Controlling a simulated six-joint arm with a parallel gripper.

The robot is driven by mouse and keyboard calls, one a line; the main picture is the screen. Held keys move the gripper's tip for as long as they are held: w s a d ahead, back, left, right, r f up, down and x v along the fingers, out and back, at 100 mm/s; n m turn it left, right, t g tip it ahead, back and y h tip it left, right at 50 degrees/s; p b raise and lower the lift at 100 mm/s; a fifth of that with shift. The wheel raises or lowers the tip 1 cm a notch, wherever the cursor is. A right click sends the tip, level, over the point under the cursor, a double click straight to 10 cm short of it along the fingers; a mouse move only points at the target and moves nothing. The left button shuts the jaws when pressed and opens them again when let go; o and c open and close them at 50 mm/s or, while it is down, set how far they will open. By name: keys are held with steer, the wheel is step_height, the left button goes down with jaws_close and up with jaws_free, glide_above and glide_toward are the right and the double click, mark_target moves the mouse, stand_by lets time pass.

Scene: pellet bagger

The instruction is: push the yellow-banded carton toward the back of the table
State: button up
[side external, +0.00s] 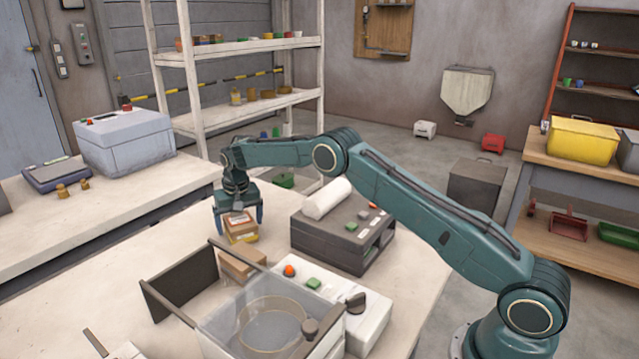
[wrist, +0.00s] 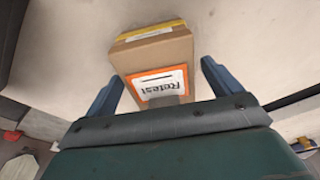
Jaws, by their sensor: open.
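The yellow-banded carton (side external: 240,226) is a small brown box on the pale table. In the wrist view the carton (wrist: 152,52) shows a yellow strip at its far end and an orange-bordered label reading "Retest" at its near end. My gripper (side external: 239,230) is over it, pointing down. In the wrist view my gripper (wrist: 163,68) has its blue fingers apart, one on each side of the carton's near end, with visible gaps. The palm edge hides the carton's near bottom part. I cannot tell whether anything touches the carton.
A second brown carton (side external: 242,263) lies in front of it. A dark grey machine with a white roll (side external: 330,242) stands close on the right. A clear-walled box (side external: 262,318) and a white control box (side external: 352,312) stand nearer the camera. Bare table (side external: 150,268) lies to the left.

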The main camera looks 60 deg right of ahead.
step_height(320, 180, up, 12)
steer(key=s, duration=0.1)
steer(key=shift+s+a+f, duration=0.15)
steer(key=shift+s+a, duration=0.15)
steer(key=shift+a, duration=0.1)
stand_by(0.3)
steer(key=s+a+r+n+t, duration=0.2)
steer(key=s+a+r+n, duration=0.1)
steer(key=s+r, duration=1.75)
steer(key=s+a+f+n+t, duration=0.1)
steer(key=s+f, duration=0.3)
steer(key=s, duration=0.9)
steer(key=s+a+f+n+t, duration=0.1)
steer(key=s+f, duration=0.3)
steer(key=s, duration=1)
steer(key=shift+f+y, duration=0.15)
steer(key=shift+y, duration=0.25)
steer(key=shift+s, duration=0.1)
